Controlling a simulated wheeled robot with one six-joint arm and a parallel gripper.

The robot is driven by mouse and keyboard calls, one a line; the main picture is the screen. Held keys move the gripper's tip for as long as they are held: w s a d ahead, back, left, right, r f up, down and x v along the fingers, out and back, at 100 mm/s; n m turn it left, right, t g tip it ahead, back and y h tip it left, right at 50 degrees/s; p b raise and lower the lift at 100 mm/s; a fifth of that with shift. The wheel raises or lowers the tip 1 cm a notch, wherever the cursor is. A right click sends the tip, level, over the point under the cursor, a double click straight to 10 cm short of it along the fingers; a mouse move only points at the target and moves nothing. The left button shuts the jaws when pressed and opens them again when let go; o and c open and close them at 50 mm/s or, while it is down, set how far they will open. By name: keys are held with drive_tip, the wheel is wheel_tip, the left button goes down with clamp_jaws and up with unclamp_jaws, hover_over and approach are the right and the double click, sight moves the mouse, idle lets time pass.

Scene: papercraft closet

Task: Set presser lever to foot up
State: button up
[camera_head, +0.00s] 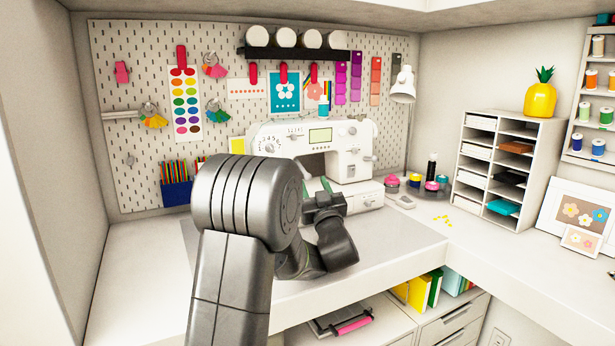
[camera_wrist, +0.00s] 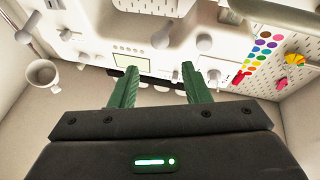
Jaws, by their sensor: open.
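The white sewing machine (camera_head: 347,134) stands on the counter at the back, with a display and knobs on its front. My gripper (camera_head: 316,187) is in front of the machine's open throat; my arm hides the machine's lower left part. In the wrist view, my two green fingers (camera_wrist: 158,68) are apart, with nothing seen held between them. The machine's front with its display (camera_wrist: 133,60) shows beyond them, turned upside down. Several pale knobs or levers stick out there, one of them a rounded knob (camera_wrist: 203,43). I cannot tell which part is the presser lever.
A pegboard (camera_head: 130,60) with cards and tools rises behind the machine. Thread spools or pots (camera_head: 431,186) and a small lamp (camera_head: 402,85) are to the right. A white cubby shelf (camera_head: 508,168) stands further right. Counter between is mostly clear.

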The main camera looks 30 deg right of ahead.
sight(308, 180)
drive_tip(key=w, duration=0.2)
drive_tip(key=w+d, duration=0.1)
drive_tip(key=w, duration=0.2)
drive_tip(key=shift+w+d, duration=0.35)
drive_tip(key=shift+w+d+r+p, duration=0.15)
drive_tip(key=shift+w+r+p, duration=0.1)
drive_tip(key=shift+w+p, duration=0.15)
clamp_jaws()
